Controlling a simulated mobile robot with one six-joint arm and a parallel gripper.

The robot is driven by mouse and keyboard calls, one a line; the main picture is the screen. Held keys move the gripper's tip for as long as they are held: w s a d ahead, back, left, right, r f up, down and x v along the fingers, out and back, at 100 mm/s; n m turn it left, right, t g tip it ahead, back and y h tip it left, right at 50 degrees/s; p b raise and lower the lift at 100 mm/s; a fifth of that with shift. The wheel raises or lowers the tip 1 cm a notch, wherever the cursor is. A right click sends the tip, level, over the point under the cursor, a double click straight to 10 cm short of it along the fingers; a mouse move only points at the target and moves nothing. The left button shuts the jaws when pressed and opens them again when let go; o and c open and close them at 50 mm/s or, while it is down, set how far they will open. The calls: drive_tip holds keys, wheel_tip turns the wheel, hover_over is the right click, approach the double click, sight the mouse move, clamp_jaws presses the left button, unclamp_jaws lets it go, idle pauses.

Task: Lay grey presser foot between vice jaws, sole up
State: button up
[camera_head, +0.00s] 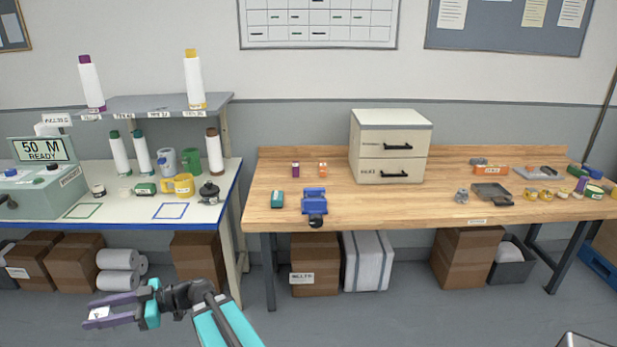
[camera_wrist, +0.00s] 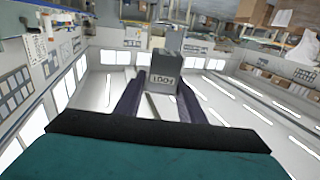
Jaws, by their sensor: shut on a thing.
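My gripper (camera_head: 112,310) is at the lower left of the head view, out over the floor in front of the white table. Its purple fingers are shut on the grey presser foot (camera_wrist: 165,72), which shows in the wrist view with a dark label whose lettering looks upside down. In the head view the foot is only a small pale patch (camera_head: 99,313) between the fingers. Which way its sole faces is hard to tell. The blue vice (camera_head: 314,198) stands at the front edge of the wooden bench, far from my gripper; its jaw gap is too small to judge.
A drawer cabinet (camera_head: 390,147) stands behind right. Bare wood (camera_head: 400,205) lies right of the vice. Cartons (camera_head: 316,265) stand under the bench (camera_head: 365,217).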

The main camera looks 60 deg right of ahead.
drive_tip(key=w+d+r+m+t+h, duration=0.25)
drive_tip(key=d+m+h, duration=0.2)
drive_tip(key=d, duration=0.85)
drive_tip(key=w+d+r+m+t+h+p, duration=0.1)
drive_tip(key=w+d+r+m+t+h, duration=0.15)
drive_tip(key=d+h, duration=0.7)
drive_tip(key=w+d+r+m+t+h, duration=0.1)
drive_tip(key=w+d+r+m+t, duration=0.2)
drive_tip(key=d, duration=1.3)
drive_tip(key=s+d+r+m+g+h, duration=0.1)
drive_tip(key=s+d+m+g+h, duration=0.2)
drive_tip(key=d, duration=0.8)
drive_tip(key=s+d+m+h, duration=0.3)
drive_tip(key=d+m+h, duration=0.15)
drive_tip(key=d, duration=0.65)
drive_tip(key=s+d+f+m+g+h, duration=0.1)
drive_tip(key=s+d+m+g+h, duration=0.1)
drive_tip(key=s+d, duration=0.4)
drive_tip(key=s+d+f+m+g+h+p, duration=0.1)
drive_tip(key=s+d+m+g+h, duration=0.1)
drive_tip(key=s+d, duration=0.5)
drive_tip(key=d+g+h, duration=0.1)
drive_tip(key=d+h, duration=0.1)
drive_tip(key=d, duration=0.4)
drive_tip(key=shift+h, duration=0.35)
drive_tip(key=shift+s+f+p, duration=0.1)
drive_tip(key=shift+p, duration=0.35)
drive_tip(key=shift+f+b, duration=2.45)
drive_tip(key=shift+f, duration=0.4)
